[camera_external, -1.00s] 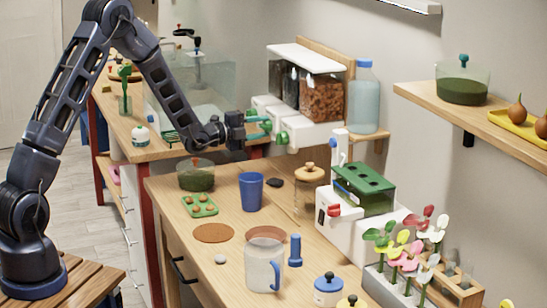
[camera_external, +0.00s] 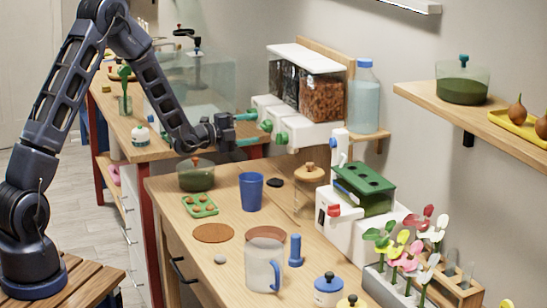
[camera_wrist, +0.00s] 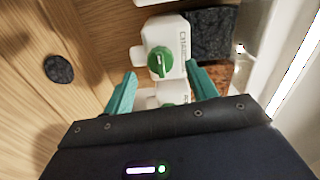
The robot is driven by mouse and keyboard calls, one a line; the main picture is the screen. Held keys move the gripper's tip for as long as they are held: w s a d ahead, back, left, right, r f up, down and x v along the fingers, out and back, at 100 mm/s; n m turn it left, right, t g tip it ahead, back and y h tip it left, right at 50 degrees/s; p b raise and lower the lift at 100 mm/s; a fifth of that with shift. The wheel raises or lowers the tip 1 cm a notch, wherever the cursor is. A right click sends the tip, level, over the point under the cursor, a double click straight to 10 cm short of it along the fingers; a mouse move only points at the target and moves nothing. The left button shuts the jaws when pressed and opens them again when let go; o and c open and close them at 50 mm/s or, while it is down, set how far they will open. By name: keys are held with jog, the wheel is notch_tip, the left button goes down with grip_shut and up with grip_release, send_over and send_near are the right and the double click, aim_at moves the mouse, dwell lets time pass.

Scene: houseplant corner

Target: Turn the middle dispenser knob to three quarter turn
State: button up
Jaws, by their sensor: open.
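The white dispenser (camera_external: 322,131) is mounted on the wall and has three clear bins and a green knob under each. The middle dispenser knob (camera_external: 266,125) faces my gripper (camera_external: 255,128). In the wrist view the middle knob (camera_wrist: 160,62) sits on a white housing with a partly legible label starting "CHAR", its grip ridge nearly upright in the picture. My gripper (camera_wrist: 160,71) is open, its teal fingers apart on either side of this knob and holding nothing. The near knob (camera_external: 281,138) is close to the lower finger.
A water bottle (camera_external: 364,98) stands right of the dispenser. Below on the table are a blue cup (camera_external: 251,192), a lidded green bowl (camera_external: 196,176), a wooden-lidded jar (camera_external: 309,180) and a dark round stone (camera_external: 275,183). The air left of the knobs is free.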

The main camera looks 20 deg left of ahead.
jog(key=v, duration=0.7)
jog(key=shift+s+a, duration=0.2)
jog(key=s+a+r+n+y, duration=0.3)
jog(key=a+r+n+y, duration=0.4)
jog(key=a+r, duration=0.3)
jog(key=s+a+r+n+g+y, duration=0.2)
jog(key=s+a+r+n+y, duration=0.25)
jog(key=s+a+n, duration=0.4)
jog(key=s+a+n+g, duration=0.2)
jog(key=s+n, duration=0.1)
jog(key=s, duration=0.7)
jog(key=s+a+r+n+g+y, duration=0.1)
jog(key=s+a+n+g, duration=0.1)
jog(key=s, duration=0.9)
jog(key=s+a+r+n+g, duration=0.1)
jog(key=s+a+n, duration=0.3)
jog(key=s, duration=0.6)
jog(key=shift+s+n+g, duration=0.4)
jog(key=shift+n+g, duration=0.2)
jog(key=shift+n, duration=0.25)
jog(key=shift+r, duration=0.25)
